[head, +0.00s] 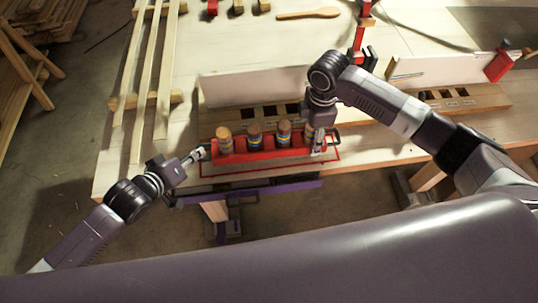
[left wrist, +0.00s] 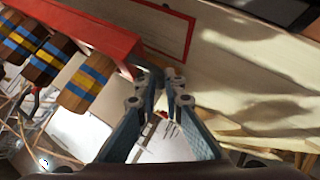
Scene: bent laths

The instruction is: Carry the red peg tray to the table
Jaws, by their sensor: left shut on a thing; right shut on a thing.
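The red peg tray (head: 262,153) is at the table's front edge, holding several wooden pegs with blue and yellow bands. It overlaps a thin red outline (head: 272,174) on the table (head: 400,150); I cannot tell whether it rests on the surface or hangs just above. My left gripper (head: 200,153) is shut at the tray's left end. In the left wrist view, the fingertips (left wrist: 166,80) meet beside the tray's red end (left wrist: 105,35); the grip itself is partly hidden. My right gripper (head: 319,143) is shut at the tray's right end, pointing down, its grip hidden by the arm.
A slotted wooden block (head: 262,115) and a pale upright board (head: 255,85) stand behind the tray. Long laths (head: 145,70) lie at the left. A purple bar (head: 270,190) runs below the front edge.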

